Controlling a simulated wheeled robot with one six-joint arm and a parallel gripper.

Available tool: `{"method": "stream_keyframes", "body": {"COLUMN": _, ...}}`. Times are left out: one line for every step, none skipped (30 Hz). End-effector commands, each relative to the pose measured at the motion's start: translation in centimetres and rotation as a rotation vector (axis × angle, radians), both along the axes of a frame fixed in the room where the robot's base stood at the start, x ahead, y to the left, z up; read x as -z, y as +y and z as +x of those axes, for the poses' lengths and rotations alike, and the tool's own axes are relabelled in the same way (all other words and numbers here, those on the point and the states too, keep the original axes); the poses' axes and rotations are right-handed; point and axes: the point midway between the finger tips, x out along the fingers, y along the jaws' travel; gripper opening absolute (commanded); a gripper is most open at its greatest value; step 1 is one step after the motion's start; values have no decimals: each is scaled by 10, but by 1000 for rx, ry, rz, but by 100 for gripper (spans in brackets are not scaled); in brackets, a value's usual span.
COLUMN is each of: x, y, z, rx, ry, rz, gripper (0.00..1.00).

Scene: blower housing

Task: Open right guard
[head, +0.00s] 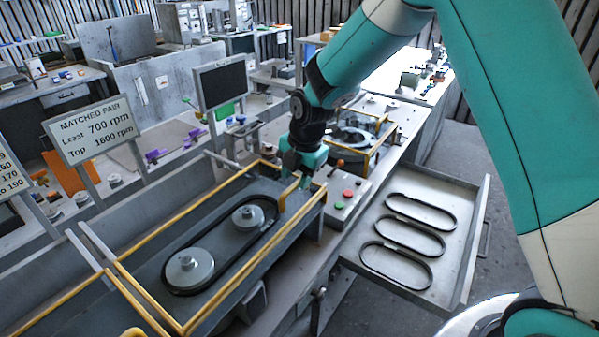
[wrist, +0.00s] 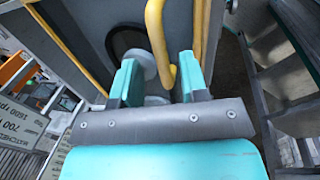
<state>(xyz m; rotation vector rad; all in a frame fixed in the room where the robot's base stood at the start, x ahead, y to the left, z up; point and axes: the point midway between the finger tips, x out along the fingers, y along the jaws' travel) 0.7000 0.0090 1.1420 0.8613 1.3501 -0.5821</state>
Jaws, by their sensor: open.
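My gripper (head: 298,178) is open, pointing down at the far right corner of the yellow-edged guard frame (head: 255,262). In the wrist view, its two teal fingers (wrist: 160,76) stand either side of a curved yellow handle (wrist: 158,38). The handle's end lies in the gap, closer to the right finger; I cannot tell whether they touch. Inside the frame, two grey pulleys (head: 190,266) carry a black belt (head: 171,282). Another yellow-framed guard (head: 374,151) stands farther back, behind my gripper. The fingertips are partly hidden in the head view.
A control box (head: 345,198) with red and green buttons sits right of my gripper. An open drawer (head: 462,215) holding several black belts extends at the right. A "Matched pair" sign (head: 92,130) and a dark monitor (head: 221,84) stand at the left and back.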

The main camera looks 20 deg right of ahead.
Motion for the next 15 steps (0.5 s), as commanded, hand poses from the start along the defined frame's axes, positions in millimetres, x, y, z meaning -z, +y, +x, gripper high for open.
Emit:
{"method": "stream_keyframes", "body": {"x": 4, "y": 0, "z": 1, "rx": 0, "ry": 1, "rz": -1, "gripper": 40}}
{"method": "stream_keyframes", "body": {"x": 6, "y": 0, "z": 1, "rx": 0, "ry": 1, "rz": -1, "gripper": 40}}
{"method": "stream_keyframes", "body": {"x": 9, "y": 1, "z": 1, "rx": 1, "ry": 1, "rz": 0, "gripper": 40}}
{"method": "stream_keyframes", "body": {"x": 10, "y": 1, "z": 2, "rx": 1, "ry": 0, "rz": 0, "gripper": 40}}
{"method": "stream_keyframes", "body": {"x": 11, "y": 1, "z": 2, "rx": 1, "ry": 0, "rz": 0, "gripper": 40}}
{"method": "stream_keyframes", "body": {"x": 12, "y": 1, "z": 2, "rx": 1, "ry": -1, "rz": 0, "gripper": 40}}
{"method": "stream_keyframes", "body": {"x": 13, "y": 1, "z": 2, "rx": 1, "ry": -1, "rz": 0, "gripper": 40}}
{"method": "stream_keyframes", "body": {"x": 13, "y": 0, "z": 2, "rx": 1, "ry": -1, "rz": 0, "gripper": 40}}
{"method": "stream_keyframes", "body": {"x": 13, "y": 0, "z": 2, "rx": 2, "ry": -1, "rz": 0, "gripper": 40}}
{"method": "stream_keyframes", "body": {"x": 13, "y": 0, "z": 2, "rx": 2, "ry": -1, "rz": 0, "gripper": 40}}
{"method": "stream_keyframes", "body": {"x": 13, "y": 0, "z": 2, "rx": 2, "ry": -1, "rz": 0, "gripper": 40}}
{"method": "stream_keyframes", "body": {"x": 13, "y": 0, "z": 2, "rx": 2, "ry": -1, "rz": 0, "gripper": 40}}
{"method": "stream_keyframes", "body": {"x": 13, "y": 0, "z": 2, "rx": 2, "ry": -1, "rz": 0, "gripper": 40}}
{"method": "stream_keyframes", "body": {"x": 13, "y": 0, "z": 2, "rx": 2, "ry": -1, "rz": 0, "gripper": 36}}
{"method": "stream_keyframes", "body": {"x": 13, "y": 0, "z": 2, "rx": 2, "ry": -1, "rz": 0, "gripper": 26}}
